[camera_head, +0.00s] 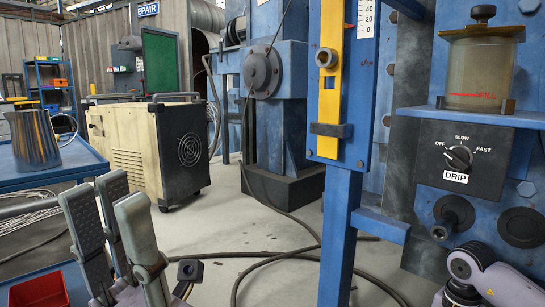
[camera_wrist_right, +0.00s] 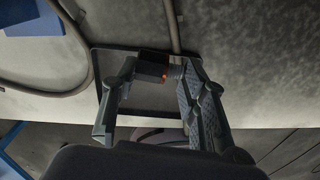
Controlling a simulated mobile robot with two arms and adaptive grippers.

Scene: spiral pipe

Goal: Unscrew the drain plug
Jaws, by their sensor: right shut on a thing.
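In the right wrist view, a small dark block with a reddish spot and a ribbed, threaded-looking stub, apparently the drain plug (camera_wrist_right: 153,64), sits between the fingertips of my right gripper (camera_wrist_right: 155,72). The gripper is shut on it; the fingers hide part of it. In the head view, only part of my right arm shows at the lower right, and its fingers are out of frame. My left gripper (camera_head: 112,235) stands at the lower left with its grey padded fingers upright, spread and empty.
A blue machine carries an oil reservoir (camera_head: 480,70) and a drip dial panel (camera_head: 460,157) at right. A metal jug (camera_head: 34,138) stands on a blue table at left. A red bin (camera_head: 40,290) is beside my left gripper. Dark hoses (camera_head: 275,258) cross the floor.

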